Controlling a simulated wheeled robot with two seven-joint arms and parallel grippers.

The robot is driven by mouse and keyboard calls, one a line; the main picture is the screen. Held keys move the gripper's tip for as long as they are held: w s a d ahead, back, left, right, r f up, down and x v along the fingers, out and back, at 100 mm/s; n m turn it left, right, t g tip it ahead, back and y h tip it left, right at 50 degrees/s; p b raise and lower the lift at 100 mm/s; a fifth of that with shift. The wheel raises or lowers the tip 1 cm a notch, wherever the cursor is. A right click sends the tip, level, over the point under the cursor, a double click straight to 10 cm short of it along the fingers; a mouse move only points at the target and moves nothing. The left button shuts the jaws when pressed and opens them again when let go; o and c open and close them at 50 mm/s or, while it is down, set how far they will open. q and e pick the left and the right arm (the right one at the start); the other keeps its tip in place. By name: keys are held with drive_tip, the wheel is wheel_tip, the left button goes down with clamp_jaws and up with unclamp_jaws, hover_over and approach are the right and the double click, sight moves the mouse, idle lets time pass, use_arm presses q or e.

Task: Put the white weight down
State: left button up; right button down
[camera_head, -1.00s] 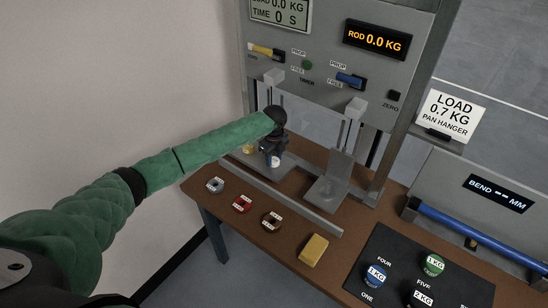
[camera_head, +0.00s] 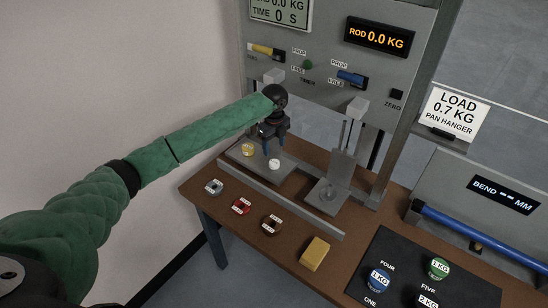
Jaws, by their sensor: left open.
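The white weight (camera_head: 274,164) sits on the left metal plate (camera_head: 260,172) of the test stand. A yellow weight (camera_head: 248,149) sits on the same plate to its left. My left gripper (camera_head: 274,148) is open and points down just above the white weight, apparently clear of it. Its fingers look dark and hide part of the stand behind. My right gripper is not in view.
A grey ring weight (camera_head: 214,187), a red one (camera_head: 241,206) and a dark one (camera_head: 271,225) lie along the front of the brown table (camera_head: 222,219). A yellow block (camera_head: 315,253) lies right of them. A black mat (camera_head: 392,250) holds several labelled weights.

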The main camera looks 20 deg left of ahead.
use_arm(q)
drive_tip(key=shift+r+b, duration=0.5)
drive_tip(key=shift+r, duration=1.7)
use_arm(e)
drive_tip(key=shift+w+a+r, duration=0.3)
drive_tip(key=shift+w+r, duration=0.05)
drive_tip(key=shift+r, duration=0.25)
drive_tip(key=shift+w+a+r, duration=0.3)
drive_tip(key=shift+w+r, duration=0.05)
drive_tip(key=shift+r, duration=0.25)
